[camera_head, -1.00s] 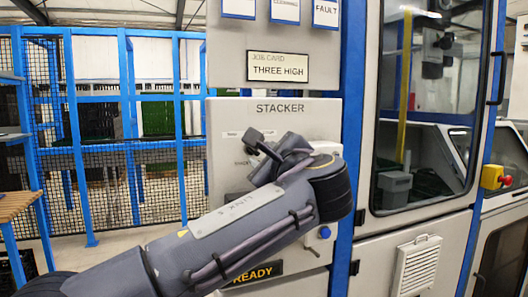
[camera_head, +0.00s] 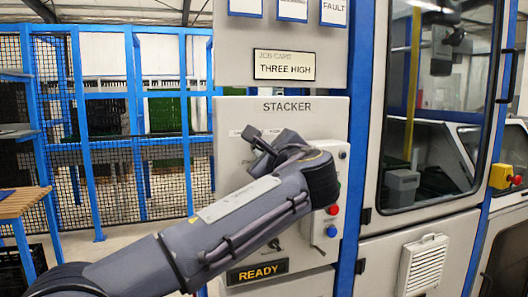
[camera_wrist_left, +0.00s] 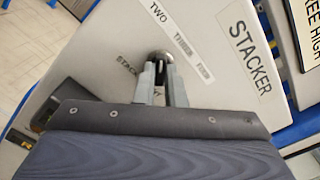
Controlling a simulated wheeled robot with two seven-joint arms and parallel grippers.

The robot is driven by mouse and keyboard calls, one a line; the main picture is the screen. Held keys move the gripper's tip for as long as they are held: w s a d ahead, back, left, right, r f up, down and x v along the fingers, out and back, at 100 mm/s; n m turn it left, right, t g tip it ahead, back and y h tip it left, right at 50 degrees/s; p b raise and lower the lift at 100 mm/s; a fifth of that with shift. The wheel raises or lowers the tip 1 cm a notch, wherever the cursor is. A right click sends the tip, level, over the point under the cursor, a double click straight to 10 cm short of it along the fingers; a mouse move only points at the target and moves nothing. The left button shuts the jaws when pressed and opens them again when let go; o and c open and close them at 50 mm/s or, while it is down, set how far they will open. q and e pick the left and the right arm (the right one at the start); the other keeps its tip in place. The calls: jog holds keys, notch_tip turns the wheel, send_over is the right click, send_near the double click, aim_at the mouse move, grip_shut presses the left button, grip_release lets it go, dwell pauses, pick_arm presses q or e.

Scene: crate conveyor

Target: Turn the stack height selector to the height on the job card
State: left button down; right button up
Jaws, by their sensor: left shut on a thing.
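The job card (camera_head: 284,65) reads THREE HIGH. Below it is the pale STACKER panel (camera_head: 328,112). My left gripper (camera_wrist_left: 164,80) is shut on the knob, one finger on each side. In the head view my left gripper (camera_head: 258,141) is at the panel's upper left, and the hand hides the selector. I cannot tell which label the knob points to. My right gripper is not in view.
A red button (camera_head: 332,210) and a blue button (camera_head: 331,231) sit low on the panel, close to my left arm. A READY sign (camera_head: 257,272) is lit below. A blue post (camera_head: 354,150) and glazed cell stand right; mesh fencing (camera_head: 110,180) stands left.

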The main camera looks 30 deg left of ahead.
pick_arm(q)
jog(key=shift+r+m+p, duration=0.2)
jog(key=shift+m+p, duration=0.4)
jog(key=shift+p, duration=0.45)
jog(key=shift+f+m+p, duration=0.2)
jog(key=shift+m+p, duration=3.6)
jog(key=shift+p, duration=0.95)
jog(key=c, duration=1.5)
grip_release()
jog(key=shift+s, duration=0.1)
